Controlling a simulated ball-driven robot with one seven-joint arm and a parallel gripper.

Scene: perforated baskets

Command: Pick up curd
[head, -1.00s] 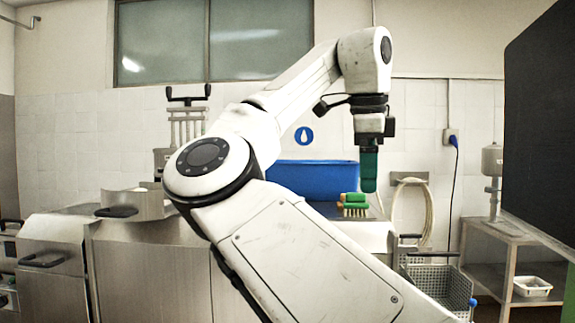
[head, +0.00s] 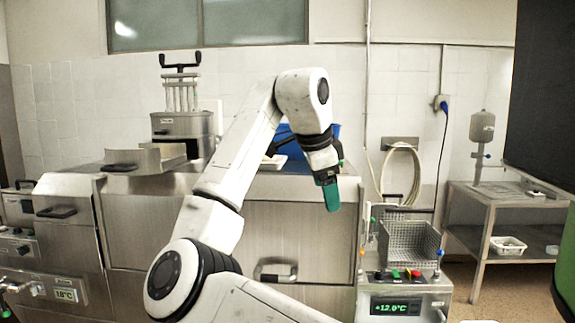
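My gripper (head: 331,194) has green fingers and points down and slightly right, in front of the steel counter. The fingers overlap in this view, so I cannot tell whether they are open or shut. I see nothing held below their tips. I cannot make out any curd. A perforated metal basket (head: 408,246) sits on the steel unit to the right of my gripper and lower. Its inside is too small to read.
A steel counter (head: 300,222) stands behind my arm, with a partly hidden blue tub (head: 291,166). The unit under the basket has a lit display (head: 396,306). A steel table (head: 497,215) with a white basket (head: 507,245) stands right. A dark panel (head: 543,95) fills the upper right.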

